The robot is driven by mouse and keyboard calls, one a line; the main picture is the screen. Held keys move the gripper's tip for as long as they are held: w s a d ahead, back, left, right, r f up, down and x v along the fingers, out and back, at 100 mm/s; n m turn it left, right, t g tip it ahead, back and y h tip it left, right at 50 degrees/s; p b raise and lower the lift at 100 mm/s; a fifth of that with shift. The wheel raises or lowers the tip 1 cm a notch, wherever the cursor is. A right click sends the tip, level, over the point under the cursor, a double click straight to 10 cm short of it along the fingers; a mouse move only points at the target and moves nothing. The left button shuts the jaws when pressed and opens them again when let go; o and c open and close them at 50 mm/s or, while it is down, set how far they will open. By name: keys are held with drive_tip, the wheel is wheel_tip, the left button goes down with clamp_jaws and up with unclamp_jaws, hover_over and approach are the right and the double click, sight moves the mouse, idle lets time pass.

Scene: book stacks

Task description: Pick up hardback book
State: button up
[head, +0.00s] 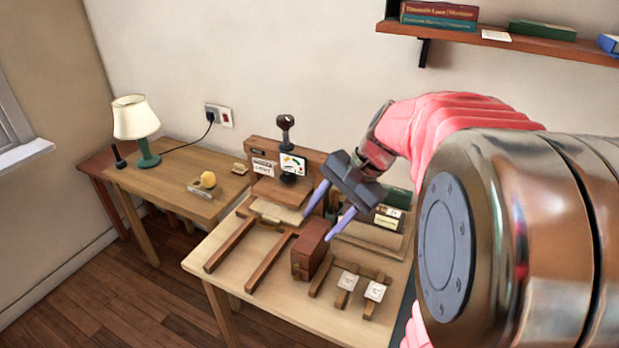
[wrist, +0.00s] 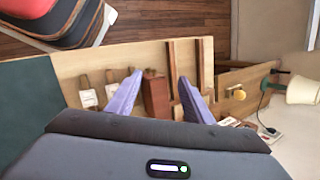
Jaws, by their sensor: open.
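A reddish-brown block-like book (head: 309,252), which looks like the hardback, stands on the wooden table in the head view. In the wrist view the same book (wrist: 155,96) shows between my two fingers. My gripper (head: 319,229) is open, its purple fingers pointing down at the book's top. The fingertips also frame it in the wrist view (wrist: 160,76). I cannot tell whether either finger touches the book. Nothing is held. Part of the book's far upper side is hidden by a finger in the head view.
Wooden rails (head: 231,244) and two pale cards (head: 375,291) on slats lie beside the book. A wooden stand (head: 262,151) is behind. A lamp (head: 136,121) stands on the side desk (head: 177,168). More books (head: 440,14) sit on the wall shelf (head: 520,44).

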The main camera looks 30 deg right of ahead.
drive_tip(key=w+d+f+m+t+y, duration=0.1)
drive_tip(key=w+d+f+m+y, duration=0.2)
drive_tip(key=d, duration=0.5)
drive_tip(key=w+d+f+m+t, duration=0.2)
drive_tip(key=d+m, duration=0.3)
drive_tip(key=d, duration=0.2)
drive_tip(key=m+t, duration=0.5)
drive_tip(key=m, duration=0.2)
approach(381, 210)
drive_tip(key=shift+s+d+r+y, duration=0.3)
drive_tip(key=shift+s+d, duration=0.15)
drive_tip(key=shift+d, duration=0.2)
drive_tip(key=x, duration=0.8)
drive_tip(key=shift+w+a+f, duration=0.2)
drive_tip(key=shift+f, duration=0.05)
drive_tip(key=shift+x, duration=2.6)
drive_tip(key=shift+f, duration=0.1)
drive_tip(key=shift+c, duration=0.5)
